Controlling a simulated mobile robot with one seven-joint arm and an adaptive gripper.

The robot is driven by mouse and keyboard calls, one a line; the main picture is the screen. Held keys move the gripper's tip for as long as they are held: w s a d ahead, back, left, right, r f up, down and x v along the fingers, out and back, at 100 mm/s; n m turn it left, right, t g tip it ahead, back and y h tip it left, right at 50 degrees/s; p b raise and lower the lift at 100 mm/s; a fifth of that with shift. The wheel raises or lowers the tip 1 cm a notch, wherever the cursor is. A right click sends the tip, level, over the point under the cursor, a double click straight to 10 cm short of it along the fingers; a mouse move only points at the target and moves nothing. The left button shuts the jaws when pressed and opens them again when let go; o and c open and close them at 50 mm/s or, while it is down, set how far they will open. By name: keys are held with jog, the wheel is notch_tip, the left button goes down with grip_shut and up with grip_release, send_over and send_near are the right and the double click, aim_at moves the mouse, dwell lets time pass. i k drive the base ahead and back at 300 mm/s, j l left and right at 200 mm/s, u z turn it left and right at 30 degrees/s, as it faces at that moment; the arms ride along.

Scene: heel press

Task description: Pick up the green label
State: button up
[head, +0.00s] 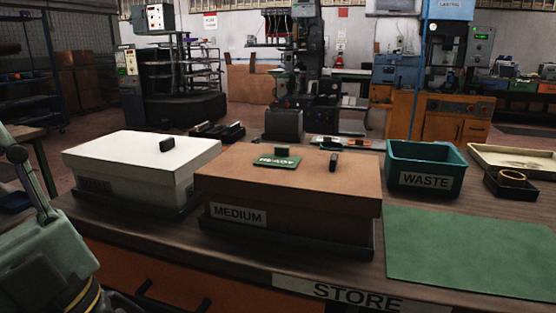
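The green label (277,161) is a small flat tag with pale lettering that seems to read "READY". It lies flat on the lid of the brown box (237,182) marked "MEDIUM", left of that lid's dark knob (334,161). A small dark green block stands just behind the label. Part of my arm shows at the left edge, but my gripper is not in view.
A white box (120,150) with a dark knob stands left of the brown box. A teal "WASTE" bin (425,182), a cream tray (518,157) and a small dark tray (497,187) stand at right. A green mat (470,245) lies empty at front right.

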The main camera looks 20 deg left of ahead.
aim_at(280, 158)
jog(key=k+j+z, duration=0.2)
jog(key=j, duration=0.2)
jog(key=k+j+z, duration=0.15)
jog(key=j, duration=0.2)
jog(key=k+j+z, duration=0.2)
jog(key=i+j, duration=0.1)
jog(key=i, duration=0.8)
